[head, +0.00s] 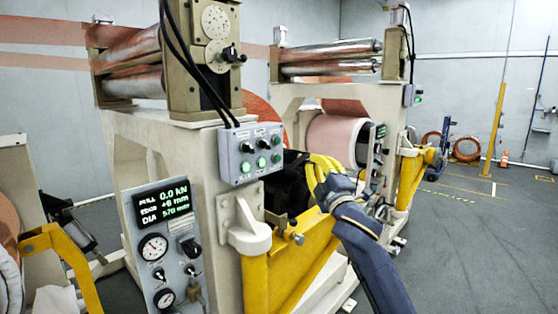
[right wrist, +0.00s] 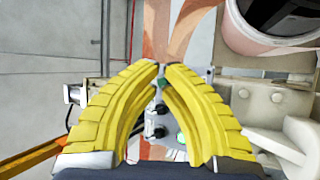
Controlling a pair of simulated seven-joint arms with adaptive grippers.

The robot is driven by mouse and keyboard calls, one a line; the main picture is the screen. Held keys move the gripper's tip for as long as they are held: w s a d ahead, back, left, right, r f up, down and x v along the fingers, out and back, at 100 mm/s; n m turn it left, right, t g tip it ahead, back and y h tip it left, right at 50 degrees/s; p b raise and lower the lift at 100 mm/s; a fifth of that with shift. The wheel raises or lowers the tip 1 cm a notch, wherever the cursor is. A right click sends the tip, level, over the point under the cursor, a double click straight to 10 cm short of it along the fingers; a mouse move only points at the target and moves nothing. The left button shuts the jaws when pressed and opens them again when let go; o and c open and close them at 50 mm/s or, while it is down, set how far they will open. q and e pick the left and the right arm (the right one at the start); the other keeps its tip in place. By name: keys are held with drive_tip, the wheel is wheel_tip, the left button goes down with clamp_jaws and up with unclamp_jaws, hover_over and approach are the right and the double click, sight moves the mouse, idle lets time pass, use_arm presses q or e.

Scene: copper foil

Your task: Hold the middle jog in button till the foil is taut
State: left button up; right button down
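A grey control box (head: 252,152) on the near machine carries a row of dark controls above a row of green buttons. The middle green button (head: 261,162) is lit and uncovered; the labels are too small to read. My right gripper (head: 314,164) is to the right of the box, apart from it. In the right wrist view its yellow fingers (right wrist: 161,70) nearly meet at the tips, with nothing visibly gripped. Copper foil (head: 46,31) stretches left of the upper rollers. A display (head: 163,202) reads 0.0 kN pull. My left gripper is not in view.
A yellow machine arm (head: 300,260) stands below my right gripper. A copper roll (head: 335,137) sits in the machine behind. Black cables hang above the box. Open floor (head: 465,235) lies to the right, with a yellow post (head: 494,128) farther back.

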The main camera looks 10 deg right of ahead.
drive_tip(key=w+a, duration=0.5)
drive_tip(key=w, duration=0.2)
idle(0.5)
drive_tip(key=shift+w+a, duration=0.5)
drive_tip(key=shift+w, duration=0.35)
idle(2.4)
drive_tip(key=shift+s+d, duration=0.1)
drive_tip(key=shift+s, duration=0.05)
idle(1.4)
drive_tip(key=shift+s+d, duration=0.4)
drive_tip(key=shift+s, duration=0.15)
drive_tip(key=shift+s+d, duration=0.1)
drive_tip(key=shift+s+d, duration=0.7)
drive_tip(key=shift+s, duration=0.3)
drive_tip(key=shift+s+d, duration=0.65)
drive_tip(key=shift+s, duration=0.35)
drive_tip(key=shift+f, duration=0.15)
